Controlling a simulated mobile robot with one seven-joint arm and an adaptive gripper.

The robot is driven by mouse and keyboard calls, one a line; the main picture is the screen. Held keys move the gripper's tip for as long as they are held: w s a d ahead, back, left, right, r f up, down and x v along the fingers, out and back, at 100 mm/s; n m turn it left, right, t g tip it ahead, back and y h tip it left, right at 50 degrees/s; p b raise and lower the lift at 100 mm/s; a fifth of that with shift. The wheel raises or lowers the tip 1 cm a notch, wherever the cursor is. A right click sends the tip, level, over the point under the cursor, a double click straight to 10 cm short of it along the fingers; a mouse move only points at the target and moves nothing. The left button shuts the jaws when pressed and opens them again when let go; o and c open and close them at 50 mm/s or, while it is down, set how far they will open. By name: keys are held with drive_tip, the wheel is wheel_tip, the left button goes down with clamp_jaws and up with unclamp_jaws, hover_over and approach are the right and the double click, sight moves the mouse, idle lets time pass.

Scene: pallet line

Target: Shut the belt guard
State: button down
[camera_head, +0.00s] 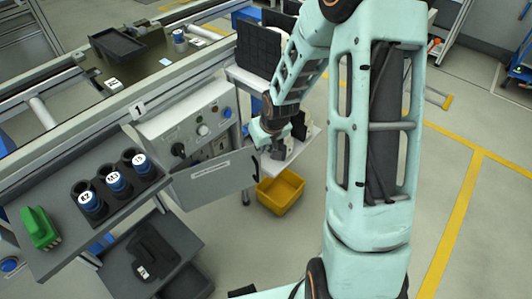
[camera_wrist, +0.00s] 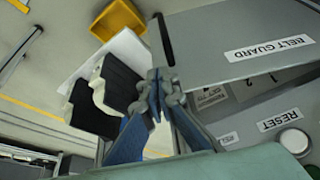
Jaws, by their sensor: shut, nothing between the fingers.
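The belt guard (camera_head: 215,184) is a grey flat panel with a lettered label, standing out at an angle from the front of the control box (camera_head: 190,122). The box's knobs and buttons show above and behind it. In the wrist view the guard (camera_wrist: 235,30) fills the upper right, its BELT GUARD label readable, with a dark bar at its left edge. My gripper (camera_head: 268,133) is beside the guard's right end in the head view. In the wrist view my gripper (camera_wrist: 157,88) has its fingertips together, empty, close to the guard's edge. I cannot tell whether they touch it.
A yellow bin (camera_head: 280,192) sits on the floor below my gripper. A white shelf (camera_head: 290,155) with black and white parts is close to the gripper. A holder with several labelled blue-topped cylinders (camera_head: 115,182) and a green part (camera_head: 40,228) are at left. Floor at right is clear.

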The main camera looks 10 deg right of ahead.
drive_tip(key=shift+w+a, duration=0.15)
drive_tip(key=shift+w, duration=0.35)
